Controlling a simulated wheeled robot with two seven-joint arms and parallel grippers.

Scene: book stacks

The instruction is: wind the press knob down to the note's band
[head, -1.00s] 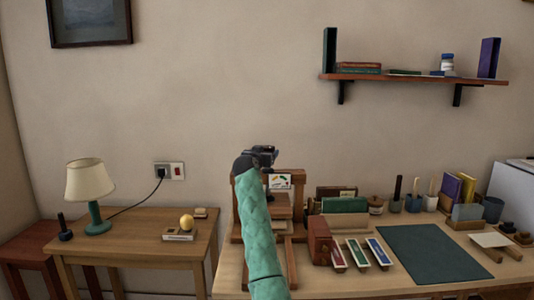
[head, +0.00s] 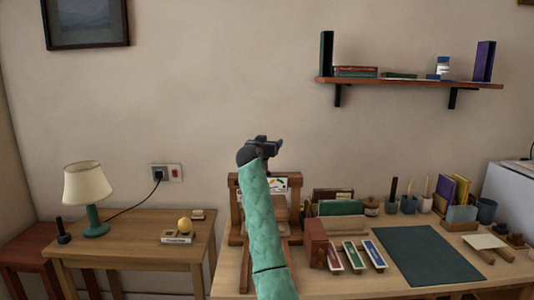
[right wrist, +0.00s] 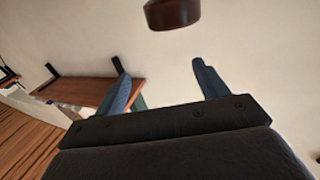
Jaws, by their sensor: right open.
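The wooden press (head: 235,213) stands on the desk, partly hidden behind my right arm. A pale note (head: 277,184) with small coloured marks shows at its top; its band is too small to make out. My right gripper (head: 277,145) is open and empty, above the press's top beam. In the right wrist view a dark red-brown rounded knob (right wrist: 173,13) is cut off by the top edge. It lies beyond the two spread blue fingers (right wrist: 163,78), apart from them. In the head view I cannot make out the knob. My left gripper is not in view.
A red-brown box (head: 317,242) and several coloured trays stand right of the press, beside a dark green mat (head: 428,256). A wall shelf (head: 410,83) is at upper right. A lamp (head: 88,190) stands on the left table. The wall above the press is clear.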

